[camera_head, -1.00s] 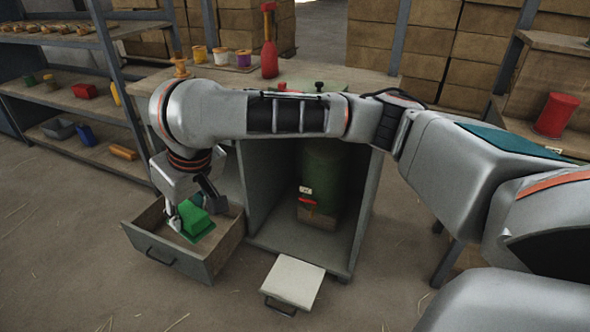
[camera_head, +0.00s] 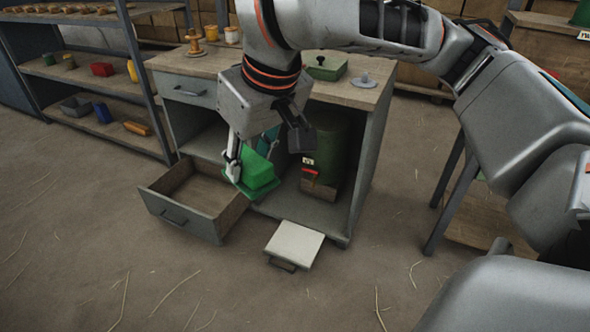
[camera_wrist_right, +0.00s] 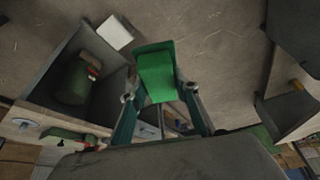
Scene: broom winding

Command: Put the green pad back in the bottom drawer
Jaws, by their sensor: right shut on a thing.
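The green pad (camera_head: 257,172) is held in my right gripper (camera_head: 247,165), which comes down from above. The pad hangs to the right of the open bottom drawer (camera_head: 181,217), in front of the cabinet's open compartment. In the right wrist view the pad (camera_wrist_right: 157,74) shows between the two fingertips of the gripper (camera_wrist_right: 159,93). The drawer is pulled out and looks empty inside. My left gripper is not in view.
The cabinet (camera_head: 358,185) holds a dark green cylinder (camera_head: 333,140) in its open compartment. A pale panel with a handle (camera_head: 295,244) lies in front. A shelf rack (camera_head: 150,140) stands at left.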

